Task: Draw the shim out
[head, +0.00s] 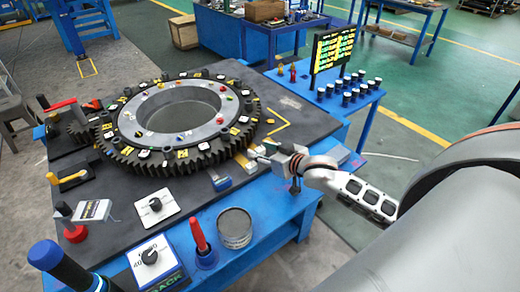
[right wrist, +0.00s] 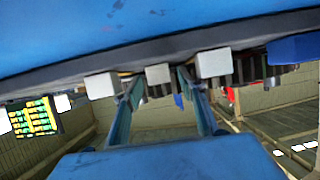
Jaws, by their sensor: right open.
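A large dark toothed ring (head: 195,163) lies flat on the bench. Small pale blocks, one with a yellowish top (head: 245,163), sit at its near right rim; I take one as the shim's end but cannot tell which surely. In the right wrist view a pale block (right wrist: 158,74) shows between the fingertips of my right gripper (right wrist: 159,88), with gaps on both sides. The right gripper is open and reaches in from the right at the bench's edge; it also shows in the head view (head: 262,154). My left gripper is out of view.
Two more pale blocks (right wrist: 101,86) (right wrist: 214,63) flank the middle one closely. A side shelf with several dark cylinders (head: 346,92) and a display board (head: 332,48) stands behind. A grey can (head: 235,228) and a red-handled tool (head: 199,237) stand on the near bench.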

